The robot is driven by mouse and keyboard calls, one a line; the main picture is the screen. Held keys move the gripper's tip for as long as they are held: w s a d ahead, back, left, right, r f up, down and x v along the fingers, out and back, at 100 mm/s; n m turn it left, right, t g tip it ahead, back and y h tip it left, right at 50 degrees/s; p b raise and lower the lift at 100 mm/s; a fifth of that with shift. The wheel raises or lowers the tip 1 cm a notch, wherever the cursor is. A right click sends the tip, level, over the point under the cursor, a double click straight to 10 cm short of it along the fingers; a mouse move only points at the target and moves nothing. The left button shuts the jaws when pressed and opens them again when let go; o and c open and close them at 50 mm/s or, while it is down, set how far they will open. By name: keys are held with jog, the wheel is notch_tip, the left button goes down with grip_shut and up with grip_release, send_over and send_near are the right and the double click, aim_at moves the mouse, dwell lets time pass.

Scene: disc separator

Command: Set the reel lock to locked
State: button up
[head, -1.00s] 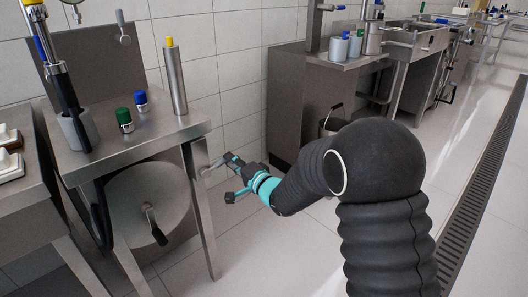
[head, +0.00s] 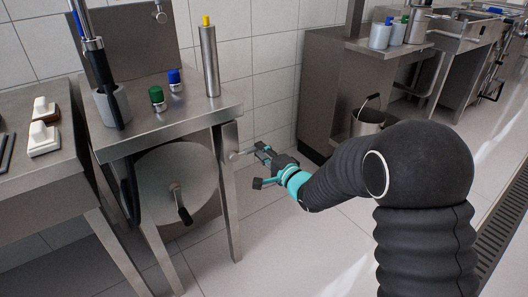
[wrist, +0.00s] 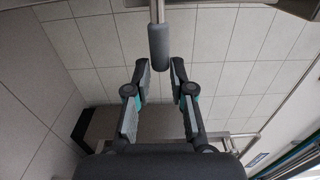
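The reel (head: 160,185) is a grey disc with a black-handled crank (head: 183,212) under the steel table. A short lever (head: 243,153), apparently the reel lock, sticks out rightward from the plate at the table's right leg. In the wrist view its grey grip (wrist: 159,42) hangs from the top on a thin metal rod. My gripper (head: 260,166) is beside the table leg at the lever's outer end. In the wrist view my gripper (wrist: 160,68) is open, fingers spread, with the grip's end between or just beyond the fingertips. I cannot tell whether they touch. No lock marking is readable.
The steel table (head: 190,118) carries a green-capped jar (head: 157,100), a blue-capped jar (head: 175,82) and a tall metal cylinder (head: 210,62). A bucket (head: 366,122) stands by the cabinet at the back. The floor right of the table is clear.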

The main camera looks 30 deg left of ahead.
jog(key=o, duration=0.3)
jog(key=shift+f, duration=0.1)
jog(key=v, duration=1.2)
